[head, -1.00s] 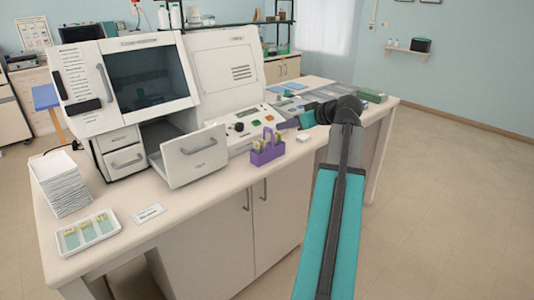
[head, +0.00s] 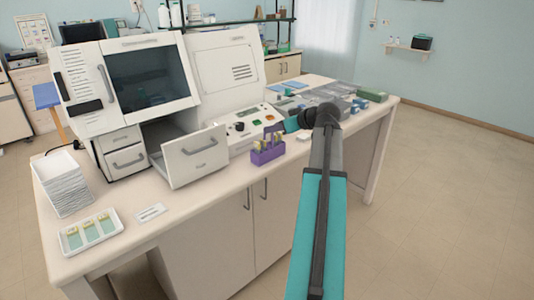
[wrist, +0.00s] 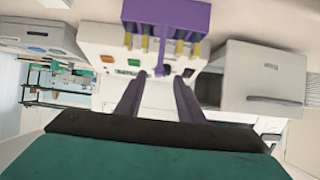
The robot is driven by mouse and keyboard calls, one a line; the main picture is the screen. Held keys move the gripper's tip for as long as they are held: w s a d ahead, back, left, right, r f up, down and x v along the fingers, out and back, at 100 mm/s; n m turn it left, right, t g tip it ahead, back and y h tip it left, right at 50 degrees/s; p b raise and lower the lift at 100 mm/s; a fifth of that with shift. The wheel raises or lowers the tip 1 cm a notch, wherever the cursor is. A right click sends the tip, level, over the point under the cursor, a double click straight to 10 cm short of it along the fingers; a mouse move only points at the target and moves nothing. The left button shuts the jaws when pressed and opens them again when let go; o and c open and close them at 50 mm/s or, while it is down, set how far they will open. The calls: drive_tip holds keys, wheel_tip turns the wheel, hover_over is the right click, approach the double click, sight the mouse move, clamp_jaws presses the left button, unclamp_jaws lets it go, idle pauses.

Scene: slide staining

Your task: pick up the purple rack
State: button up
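The purple rack (head: 268,156) stands on the bench in front of the white machine, holding several slides with yellowish ends. In the wrist view the rack (wrist: 166,14) appears upside down at the top, with its upright handle (wrist: 162,45) pointing toward the space between my fingers. My gripper (head: 275,128) is close to the top of the rack in the head view. In the wrist view my gripper (wrist: 156,78) shows two separated fingers with nothing held between them. In the head view the fingers overlap the handle, so contact is hard to tell.
An open drawer (head: 195,155) juts out left of the rack. The machine's control panel (head: 250,118) is behind it. A slide tray (head: 90,232) and a white stack (head: 63,187) are at the left. Grey trays (head: 335,90) lie at the right.

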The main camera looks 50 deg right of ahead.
drive_tip(key=shift+p+x, duration=0.9)
drive_tip(key=shift+x, duration=1.65)
drive_tip(key=shift+d, duration=0.1)
clamp_jaws()
